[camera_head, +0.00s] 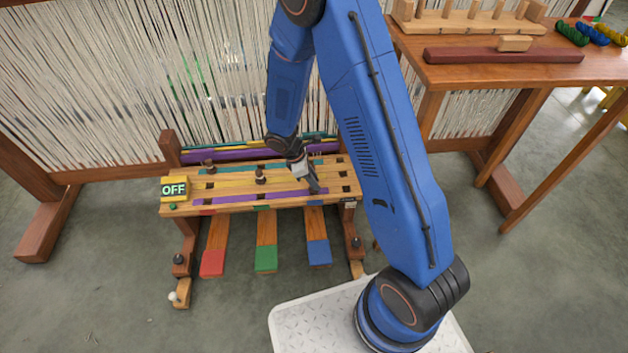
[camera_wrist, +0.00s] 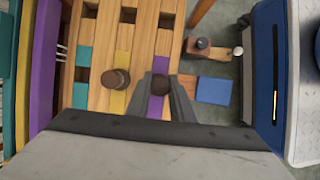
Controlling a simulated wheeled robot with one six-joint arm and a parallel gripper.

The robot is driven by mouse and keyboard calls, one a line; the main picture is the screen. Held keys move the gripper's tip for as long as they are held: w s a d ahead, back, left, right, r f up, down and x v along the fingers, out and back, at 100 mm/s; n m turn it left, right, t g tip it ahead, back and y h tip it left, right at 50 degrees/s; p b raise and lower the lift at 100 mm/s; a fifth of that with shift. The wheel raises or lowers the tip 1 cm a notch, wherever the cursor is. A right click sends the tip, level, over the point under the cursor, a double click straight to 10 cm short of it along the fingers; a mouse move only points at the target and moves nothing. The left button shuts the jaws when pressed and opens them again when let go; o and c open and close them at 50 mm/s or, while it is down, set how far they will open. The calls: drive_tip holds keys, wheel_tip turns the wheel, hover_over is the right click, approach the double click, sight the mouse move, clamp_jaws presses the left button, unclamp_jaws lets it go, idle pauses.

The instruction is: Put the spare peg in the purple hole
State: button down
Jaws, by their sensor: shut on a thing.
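My gripper (camera_head: 312,186) is over the right part of the wooden peg board (camera_head: 235,186). In the wrist view its fingers (camera_wrist: 159,98) are shut on a dark brown peg (camera_wrist: 160,84). This peg is over the purple strip (camera_wrist: 162,45), in line with the purple row. Whether its lower end is in a hole or above it is hidden. An empty square hole (camera_wrist: 166,18) shows farther along the purple row. Another peg (camera_head: 260,176) stands in the yellow row, also seen in the wrist view (camera_wrist: 116,80). A third peg (camera_head: 210,166) stands in the teal row at left.
An OFF sign (camera_head: 173,188) is at the board's left end. Red (camera_head: 213,262), green (camera_head: 265,258) and blue (camera_head: 319,252) pedals hang in front. Loom threads (camera_head: 130,80) rise behind. A wooden table (camera_head: 500,72) with a peg rack (camera_head: 470,22) stands at right.

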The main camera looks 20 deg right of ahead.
drive_tip(key=shift+f, duration=0.5)
drive_tip(key=c, duration=1.6)
unclamp_jaws()
drive_tip(key=shift+o, duration=0.2)
drive_tip(key=shift+r, duration=0.15)
